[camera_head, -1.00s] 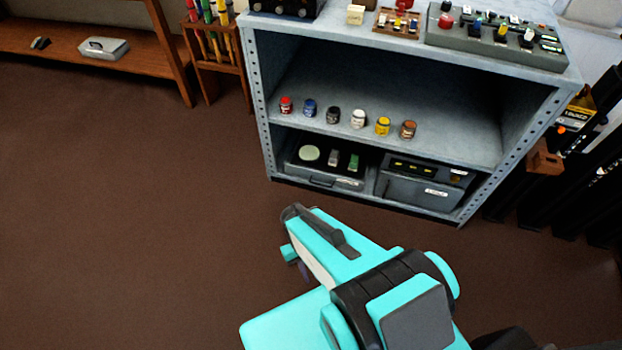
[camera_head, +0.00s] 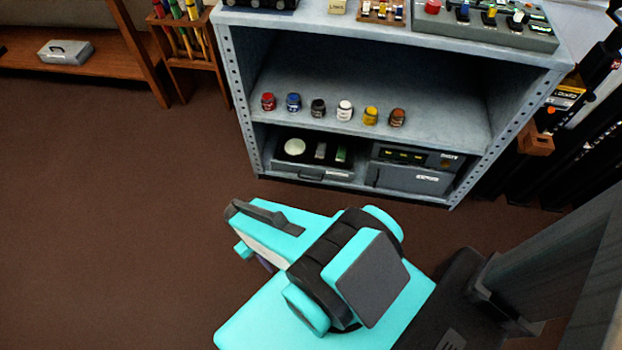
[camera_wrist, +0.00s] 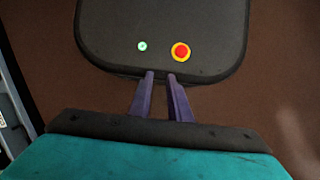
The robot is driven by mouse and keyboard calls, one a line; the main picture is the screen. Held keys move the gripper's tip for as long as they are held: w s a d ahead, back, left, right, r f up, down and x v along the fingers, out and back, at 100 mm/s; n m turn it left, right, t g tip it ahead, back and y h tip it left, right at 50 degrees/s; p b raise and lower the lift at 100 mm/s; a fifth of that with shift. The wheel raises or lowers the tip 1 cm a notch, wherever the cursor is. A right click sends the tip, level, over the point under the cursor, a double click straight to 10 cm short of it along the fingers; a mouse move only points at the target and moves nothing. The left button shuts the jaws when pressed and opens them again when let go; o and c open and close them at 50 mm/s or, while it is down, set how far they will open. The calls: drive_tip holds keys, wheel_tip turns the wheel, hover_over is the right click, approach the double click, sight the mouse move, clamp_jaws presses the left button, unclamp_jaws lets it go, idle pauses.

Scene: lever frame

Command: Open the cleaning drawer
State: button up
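Two grey drawers sit side by side in the bottom bay of a grey metal shelf unit. The left drawer (camera_head: 315,175) has a dark handle on its front, and a round pale green item and two small blocks lie above it. The right drawer (camera_head: 410,179) has a white label and a dark panel with yellow marks above it. The labels are too small to read, so I cannot tell which is the cleaning drawer. Both look shut.
The shelf unit (camera_head: 228,100) holds several small paint jars on its middle shelf and a control box (camera_head: 485,32) on top. A wooden bench (camera_head: 90,58) stands at the back left. Dark upright items stand right of the shelf. The brown floor (camera_head: 120,220) at left is clear.

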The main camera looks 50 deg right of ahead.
drive_tip(key=shift+a, duration=0.1)
drive_tip(key=w+d+f+m+t+y+b, duration=0.35)
drive_tip(key=w+f+m+y+b, duration=0.35)
drive_tip(key=f+b, duration=0.45)
drive_tip(key=w+d+f+m+t+y+b, duration=0.1)
drive_tip(key=w+d+f+m+t+b, duration=0.25)
drive_tip(key=w+d+b, duration=0.2)
drive_tip(key=w+d+f+m+t+y+b, duration=0.1)
drive_tip(key=w+d+f+m+t+b, duration=0.1)
drive_tip(key=w+d+f+b, duration=0.4)
drive_tip(key=s+d+f+m+t+h+b, duration=0.1)
drive_tip(key=s+d+m+t+b, duration=0.1)
drive_tip(key=d, duration=0.9)
drive_tip(key=s+d+f+m+t+h+b, duration=0.2)
drive_tip(key=d+m+t+b, duration=0.2)
drive_tip(key=d, duration=0.8)
drive_tip(key=s+d+f+m+t+h+b, duration=0.1)
drive_tip(key=d+t+b, duration=0.4)
drive_tip(key=d, duration=0.6)
drive_tip(key=shift+s+d+f+m+t+h+b, duration=0.3)
drive_tip(key=shift+s+m+h+b, duration=0.3)
drive_tip(key=shift+s+m+b, duration=0.35)
drive_tip(key=shift+w, duration=0.15)
